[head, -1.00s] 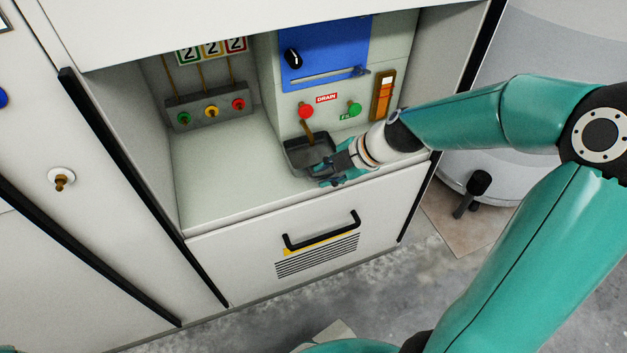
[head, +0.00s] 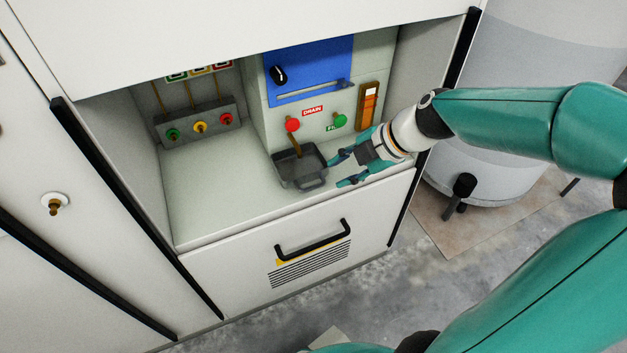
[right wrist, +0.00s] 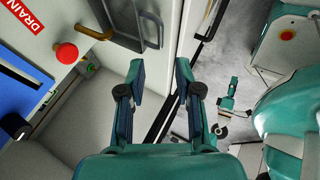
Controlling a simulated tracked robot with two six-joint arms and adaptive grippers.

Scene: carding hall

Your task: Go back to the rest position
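My right gripper (head: 342,170) is open and empty in the head view, just right of a dark grey pan (head: 287,178) and apart from it. The pan sits on the pale ledge (head: 205,205) of the machine recess, below a spout. In the right wrist view the right gripper (right wrist: 160,78) has its two fingers spread with nothing between them. The pan (right wrist: 115,30) and its handle lie beyond the fingertips there. My left gripper does not show clearly in either view.
Above the ledge are a red knob (head: 292,125), a green knob (head: 341,121) and a blue panel (head: 312,68). A button box (head: 199,125) stands at the left. A black drawer handle (head: 312,240) sticks out below. A grey drum (head: 475,150) stands right.

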